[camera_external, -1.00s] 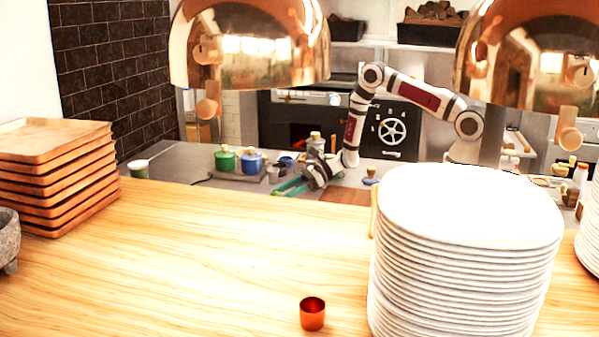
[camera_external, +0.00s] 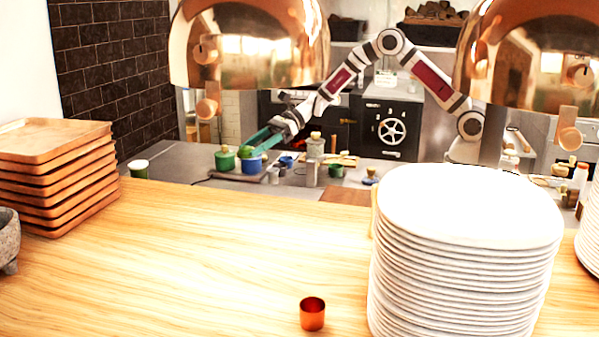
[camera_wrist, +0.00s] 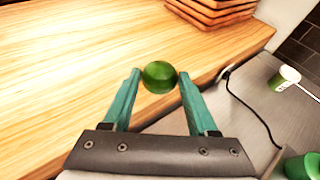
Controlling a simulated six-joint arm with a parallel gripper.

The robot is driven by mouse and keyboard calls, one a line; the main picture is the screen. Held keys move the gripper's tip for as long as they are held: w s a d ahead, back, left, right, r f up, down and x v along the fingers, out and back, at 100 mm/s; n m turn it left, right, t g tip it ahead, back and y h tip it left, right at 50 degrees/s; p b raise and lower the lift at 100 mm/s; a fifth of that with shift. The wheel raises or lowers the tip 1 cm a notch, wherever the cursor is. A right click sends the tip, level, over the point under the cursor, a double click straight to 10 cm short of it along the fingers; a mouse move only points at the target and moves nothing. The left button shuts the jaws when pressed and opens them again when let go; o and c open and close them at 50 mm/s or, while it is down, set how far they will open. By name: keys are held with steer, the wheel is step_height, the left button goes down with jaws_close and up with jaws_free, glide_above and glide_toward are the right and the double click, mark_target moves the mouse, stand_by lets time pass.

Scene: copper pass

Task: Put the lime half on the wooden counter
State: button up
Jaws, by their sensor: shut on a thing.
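The lime half (camera_wrist: 159,76), with dark green skin, is between the teal fingertips of my gripper (camera_wrist: 158,82) in the wrist view. My gripper is shut on it. In the external view my gripper (camera_external: 247,146) is raised over the grey worktop, close to the green and blue pots, and the lime half is hard to make out there. The wooden counter (camera_external: 190,250) is the wide light surface in the foreground. In the wrist view the wooden counter (camera_wrist: 75,65) fills the upper left, and the lime half appears against its edge.
A stack of wooden trays (camera_external: 60,165) stands at the counter's left. A tall stack of white plates (camera_external: 465,270) stands at the right, with a copper cup (camera_external: 312,314) beside it. Copper lamps (camera_external: 250,50) hang above. The counter's middle is clear. A green pot (camera_external: 225,160) and blue pot (camera_external: 252,164) stand behind.

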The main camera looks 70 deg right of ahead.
steer(key=a+r, duration=0.2)
steer(key=shift+w+a+r+n+g, duration=0.1)
steer(key=shift+w+a+n+g, duration=0.1)
steer(key=shift+a+n+g, duration=0.15)
steer(key=shift+a, duration=0.25)
glide_above(229, 208)
step_height(229, 208, down, 7)
steer(key=shift+d+f, duration=0.1)
step_height(229, 208, down, 3)
steer(key=shift+f, duration=0.4)
steer(key=shift+f, duration=0.15)
steer(key=o, duration=0.8)
